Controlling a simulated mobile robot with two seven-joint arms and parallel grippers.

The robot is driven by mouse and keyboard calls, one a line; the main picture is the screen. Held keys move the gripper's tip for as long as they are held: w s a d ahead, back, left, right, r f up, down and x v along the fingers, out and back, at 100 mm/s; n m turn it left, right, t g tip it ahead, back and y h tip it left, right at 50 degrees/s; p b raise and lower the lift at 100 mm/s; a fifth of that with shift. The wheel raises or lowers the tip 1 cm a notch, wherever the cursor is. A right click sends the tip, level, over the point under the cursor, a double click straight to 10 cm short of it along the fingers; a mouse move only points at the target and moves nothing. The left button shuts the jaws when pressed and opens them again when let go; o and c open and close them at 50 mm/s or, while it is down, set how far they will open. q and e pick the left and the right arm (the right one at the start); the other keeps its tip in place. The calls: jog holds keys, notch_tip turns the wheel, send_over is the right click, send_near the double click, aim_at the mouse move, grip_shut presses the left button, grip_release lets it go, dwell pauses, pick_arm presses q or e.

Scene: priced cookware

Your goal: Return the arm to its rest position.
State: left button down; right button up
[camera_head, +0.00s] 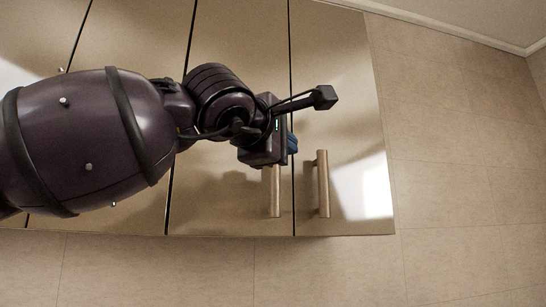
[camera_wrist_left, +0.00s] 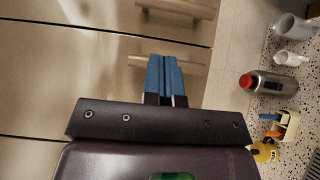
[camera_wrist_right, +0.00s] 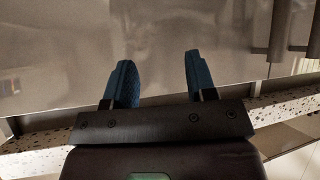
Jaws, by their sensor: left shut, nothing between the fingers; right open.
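My left arm reaches in from the left in the head view, in front of tan cabinet doors. My left gripper (camera_head: 292,143) is near the upper end of a door handle (camera_head: 275,190); only a bit of its blue fingers shows there. In the left wrist view the left gripper (camera_wrist_left: 164,75) is shut and empty, its blue fingers together over a wooden handle (camera_wrist_left: 140,62); I cannot tell whether they touch it. In the right wrist view my right gripper (camera_wrist_right: 157,82) is open and empty, before a shiny grey surface (camera_wrist_right: 60,60).
A second handle (camera_head: 322,184) is on the rightmost door. A speckled counter edge (camera_wrist_right: 40,140) runs below the right gripper. Tiled wall (camera_head: 460,150) is right of the cabinets.

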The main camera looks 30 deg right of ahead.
pick_arm(q)
jog(key=shift+s+a+r, duration=0.1)
jog(key=shift+s+a, duration=0.05)
jog(key=shift+s, duration=0.75)
jog(key=shift+s+a+r, duration=0.1)
jog(key=shift+s, duration=0.75)
jog(key=shift+f, duration=0.1)
